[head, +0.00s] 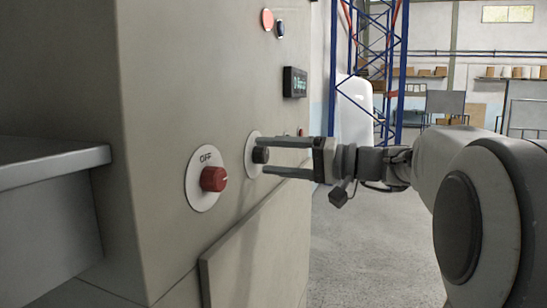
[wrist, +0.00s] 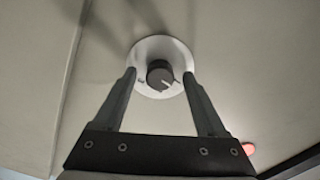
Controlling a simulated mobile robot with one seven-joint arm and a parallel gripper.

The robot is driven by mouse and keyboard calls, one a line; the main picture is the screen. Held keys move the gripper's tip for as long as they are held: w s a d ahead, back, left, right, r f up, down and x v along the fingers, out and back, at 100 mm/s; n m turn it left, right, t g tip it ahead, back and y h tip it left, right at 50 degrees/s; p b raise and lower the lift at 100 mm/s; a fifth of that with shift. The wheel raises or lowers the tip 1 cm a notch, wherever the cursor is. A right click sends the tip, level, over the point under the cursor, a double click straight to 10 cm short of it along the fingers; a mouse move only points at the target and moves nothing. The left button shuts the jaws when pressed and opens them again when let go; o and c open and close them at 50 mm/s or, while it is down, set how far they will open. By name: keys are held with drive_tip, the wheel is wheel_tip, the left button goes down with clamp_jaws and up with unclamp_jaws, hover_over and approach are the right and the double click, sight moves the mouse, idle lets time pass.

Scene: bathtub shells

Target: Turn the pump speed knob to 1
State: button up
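A dark round knob (head: 260,155) on a pale round dial plate (head: 252,168) sits on the side of the grey machine. In the wrist view the knob (wrist: 159,75) has a light pointer line toward the lower right, and its plate (wrist: 150,50) is mostly visible. My gripper (head: 262,157) points at this knob, its two fingers apart on either side of it. In the wrist view my gripper (wrist: 160,78) is open, with gaps between the fingers and the knob. Any numbers on the plate are too small to read.
A red knob (head: 213,179) on a plate marked OFF is nearer on the same panel. A small display (head: 295,82) and round buttons (head: 267,20) are above. A ledge (head: 50,162) juts out at left. Open floor (head: 365,245) lies right of the machine.

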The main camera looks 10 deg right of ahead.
drive_tip(key=shift+d, duration=0.1)
drive_tip(key=p+v, duration=0.3)
drive_tip(key=v, duration=1.4)
drive_tip(key=shift+s, duration=0.1)
